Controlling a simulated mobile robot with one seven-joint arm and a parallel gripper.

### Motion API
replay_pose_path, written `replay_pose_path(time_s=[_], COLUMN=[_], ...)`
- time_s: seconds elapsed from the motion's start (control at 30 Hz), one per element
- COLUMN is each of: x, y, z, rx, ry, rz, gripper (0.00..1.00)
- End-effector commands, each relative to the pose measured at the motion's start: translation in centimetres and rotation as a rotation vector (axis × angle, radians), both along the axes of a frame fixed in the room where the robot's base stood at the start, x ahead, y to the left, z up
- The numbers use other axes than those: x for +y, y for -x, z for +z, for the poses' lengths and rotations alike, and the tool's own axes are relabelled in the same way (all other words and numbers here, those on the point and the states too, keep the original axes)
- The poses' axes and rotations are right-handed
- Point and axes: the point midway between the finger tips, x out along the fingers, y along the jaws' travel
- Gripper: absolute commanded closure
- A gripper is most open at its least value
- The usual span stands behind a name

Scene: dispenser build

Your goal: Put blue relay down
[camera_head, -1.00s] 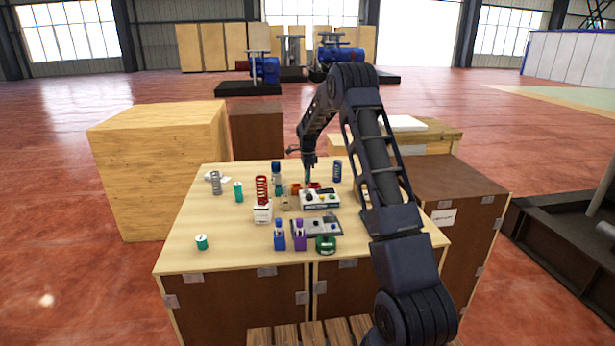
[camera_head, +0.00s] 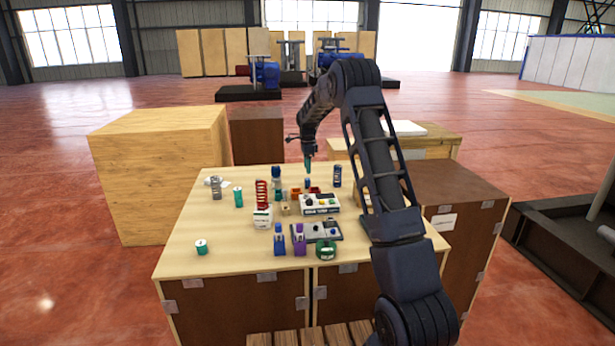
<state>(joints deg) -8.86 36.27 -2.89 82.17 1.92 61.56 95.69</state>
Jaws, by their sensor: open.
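My gripper (camera_head: 308,168) is open above the back middle of the table, with its fingertips pointing down. A small blue piece (camera_head: 307,183), which looks like the blue relay, stands just below the fingertips, apart from them. It sits among orange-red parts (camera_head: 296,192), behind the white device (camera_head: 320,204). The device hides its lower end, so I cannot tell exactly what it rests on.
A red coil (camera_head: 261,193) stands to the left. Blue (camera_head: 279,240) and purple (camera_head: 299,240) bottles stand in front. The table's front left (camera_head: 220,230) is mostly clear.

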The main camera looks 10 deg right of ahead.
Motion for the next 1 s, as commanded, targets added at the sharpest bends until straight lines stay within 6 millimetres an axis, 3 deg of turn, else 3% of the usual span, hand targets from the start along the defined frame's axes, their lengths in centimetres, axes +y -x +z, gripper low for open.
replay_pose_path(time_s=[0.2,0.4,0.53,0.67,1.0], x=[0.1,0.0,-0.4,-1.4,-4.2], y=[0.0,0.1,1.2,3.9,13.3], z=[3.3,4.7,6.4,9.3,16.8], rx=[-0.001,-0.001,-0.012,-0.034,-0.107], ry=[-0.001,-0.001,-0.004,-0.009,-0.005], rz=[0.001,0.005,0.039,0.119,0.391], gripper=[0.52,0.52,0.52,0.52,0.52])
